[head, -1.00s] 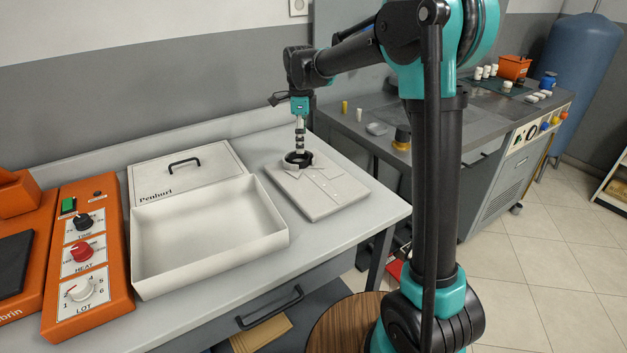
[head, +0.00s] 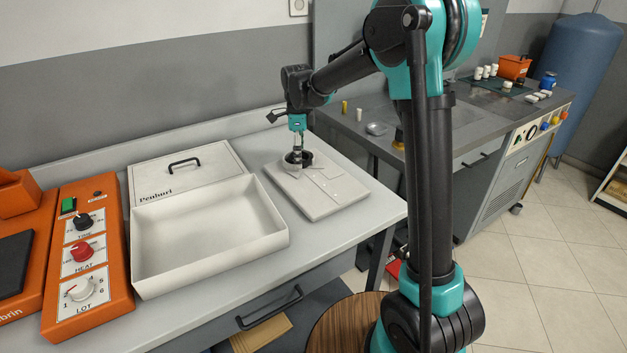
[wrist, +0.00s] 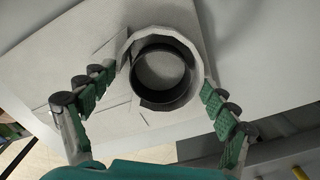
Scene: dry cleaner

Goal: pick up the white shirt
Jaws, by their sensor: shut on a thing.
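The white shirt (head: 325,191) lies folded flat on the grey table, right of the open box. It also fills much of the wrist view (wrist: 75,62). Its raised round collar has a dark ring inside. My gripper (head: 298,158) points down at the collar end of the shirt. In the wrist view, my gripper's (wrist: 162,82) two green-padded fingers are at opposite sides of the collar, shut on it. The shirt still appears to rest on the table.
An open white box (head: 208,238) stands left of the shirt, with its lid (head: 186,170) with a black handle behind it. An orange control panel (head: 87,258) is farther left. A grey workbench (head: 440,122) with small items stands right.

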